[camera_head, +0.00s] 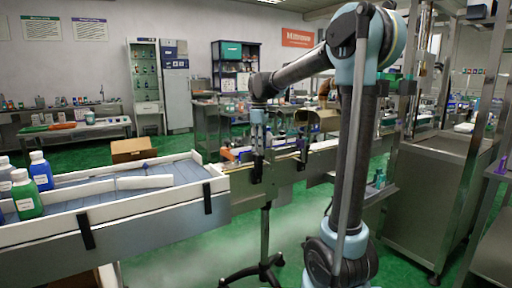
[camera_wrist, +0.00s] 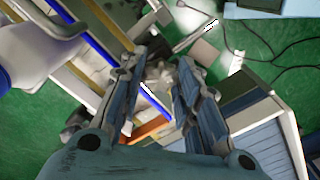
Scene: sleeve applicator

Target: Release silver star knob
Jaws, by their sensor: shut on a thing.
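My gripper (camera_head: 258,146) points down over the conveyor's dark bracket area in the middle of the head view. In the wrist view my gripper (camera_wrist: 162,66) has its two fingers a little apart, closed about a small thing at the tips. A pale, silvery patch shows between the fingertips; its star shape cannot be made out. The silver star knob is too small and too covered by the fingers to tell clearly in either view.
A conveyor with white side rails (camera_head: 120,198) runs from the left to my gripper. Blue and green bottles (camera_head: 27,200) stand on its left end. A steel cabinet (camera_head: 432,190) stands at the right. Cables (camera_wrist: 262,55) lie at the wrist view's upper right.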

